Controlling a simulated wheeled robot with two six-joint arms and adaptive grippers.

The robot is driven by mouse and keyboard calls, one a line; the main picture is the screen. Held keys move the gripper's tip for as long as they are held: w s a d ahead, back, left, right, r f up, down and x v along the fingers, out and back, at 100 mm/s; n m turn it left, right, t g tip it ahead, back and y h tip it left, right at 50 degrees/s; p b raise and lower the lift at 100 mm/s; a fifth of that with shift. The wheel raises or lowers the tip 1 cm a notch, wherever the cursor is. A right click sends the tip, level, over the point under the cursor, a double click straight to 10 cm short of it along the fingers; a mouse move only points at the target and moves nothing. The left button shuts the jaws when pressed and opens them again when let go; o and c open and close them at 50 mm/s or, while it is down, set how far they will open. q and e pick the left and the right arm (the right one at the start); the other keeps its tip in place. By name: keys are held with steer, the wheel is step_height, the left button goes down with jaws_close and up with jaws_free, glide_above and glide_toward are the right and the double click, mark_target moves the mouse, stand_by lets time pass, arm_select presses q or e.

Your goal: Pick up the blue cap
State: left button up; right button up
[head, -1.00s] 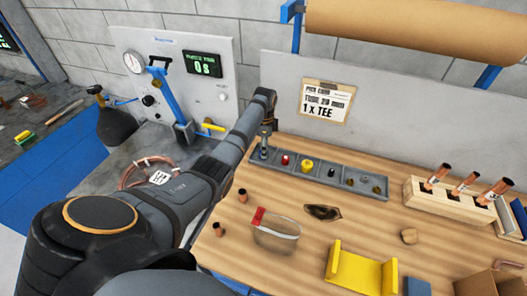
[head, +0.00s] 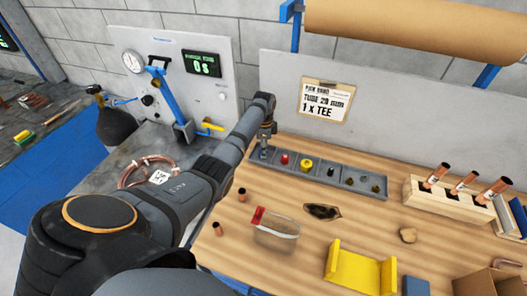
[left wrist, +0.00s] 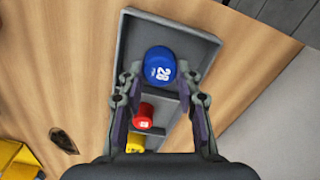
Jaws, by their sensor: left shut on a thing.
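The blue cap (left wrist: 160,66), marked with a white 28, is in the end compartment of the grey tray (left wrist: 205,42) in the left wrist view. My left gripper (left wrist: 160,72) is shut on it, one finger on each side. In the head view my left gripper (head: 264,150) is at the left end of the tray (head: 345,172). The blue cap cannot be made out there. Whether the cap touches the tray floor I cannot tell. My right gripper is not in view.
A red cap (head: 285,159) and a yellow cap (head: 307,164) sit in neighbouring compartments. A clear bag (head: 276,230), a yellow bracket (head: 355,270) and a wooden rack of copper tubes (head: 450,201) stand on the bench. The wall board is close behind the tray.

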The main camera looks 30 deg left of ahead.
arm_select(q)
step_height(320, 180, up, 3)
steer(key=shift+b, duration=0.85)
steer(key=s+d+r+p, duration=0.9)
steer(key=s+r+p, duration=0.1)
steer(key=p, duration=0.1)
steer(key=shift+d, duration=0.4)
